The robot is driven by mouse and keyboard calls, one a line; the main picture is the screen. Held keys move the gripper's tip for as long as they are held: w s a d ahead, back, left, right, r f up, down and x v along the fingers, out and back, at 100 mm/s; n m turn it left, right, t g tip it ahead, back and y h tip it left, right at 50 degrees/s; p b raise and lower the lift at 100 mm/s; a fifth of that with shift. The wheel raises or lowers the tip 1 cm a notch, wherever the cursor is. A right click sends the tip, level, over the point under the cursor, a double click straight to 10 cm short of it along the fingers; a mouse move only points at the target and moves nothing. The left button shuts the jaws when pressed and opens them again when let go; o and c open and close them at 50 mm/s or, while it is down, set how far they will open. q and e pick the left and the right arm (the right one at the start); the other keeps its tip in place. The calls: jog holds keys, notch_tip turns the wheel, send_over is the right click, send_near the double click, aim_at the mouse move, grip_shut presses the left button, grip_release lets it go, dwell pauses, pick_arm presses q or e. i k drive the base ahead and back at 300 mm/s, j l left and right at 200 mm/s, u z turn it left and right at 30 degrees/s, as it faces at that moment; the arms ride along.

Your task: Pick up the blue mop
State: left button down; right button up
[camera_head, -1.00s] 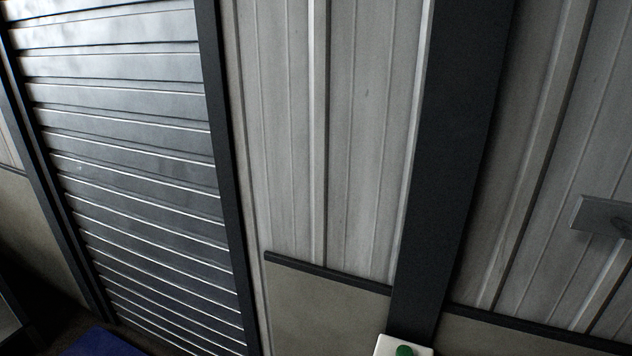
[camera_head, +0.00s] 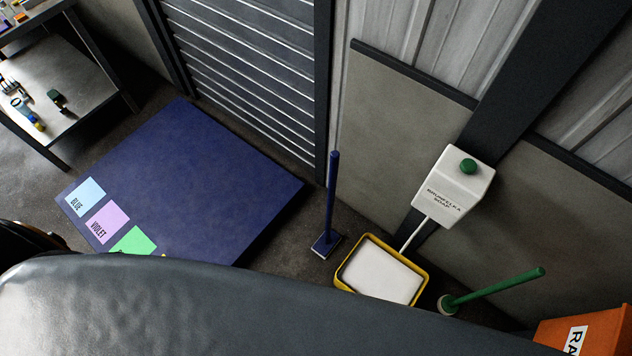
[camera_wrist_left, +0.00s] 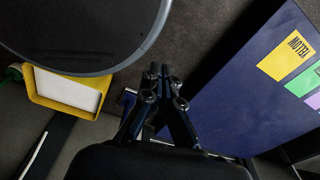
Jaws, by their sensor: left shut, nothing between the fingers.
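The blue mop (camera_head: 332,200) stands upright on the dark floor in the head view, its long handle up beside the shutter frame and its blue head (camera_head: 326,244) on the floor. It is between the blue platform and the yellow tray. In the left wrist view a small blue and white piece, likely the mop head (camera_wrist_left: 127,98), shows just left of my left gripper (camera_wrist_left: 160,72). That gripper is shut and empty, its fingertips together, above the floor. Most of the mop is hidden in that view. My right gripper is not in view.
A yellow tray (camera_head: 427,281) with white contents sits under a white soap dispenser (camera_head: 452,186). A green mop (camera_head: 495,288) leans right of it, near an orange box (camera_head: 590,335). A blue platform (camera_head: 200,185) with colour labels lies left. A metal shelf (camera_head: 75,95) stands far left.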

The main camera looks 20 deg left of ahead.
aim_at(328, 240)
jog(key=k+u, duration=0.2)
jog(key=k, duration=0.5)
jog(key=k+l+z, duration=0.25)
jog(key=k+z, duration=0.25)
jog(key=i, duration=0.1)
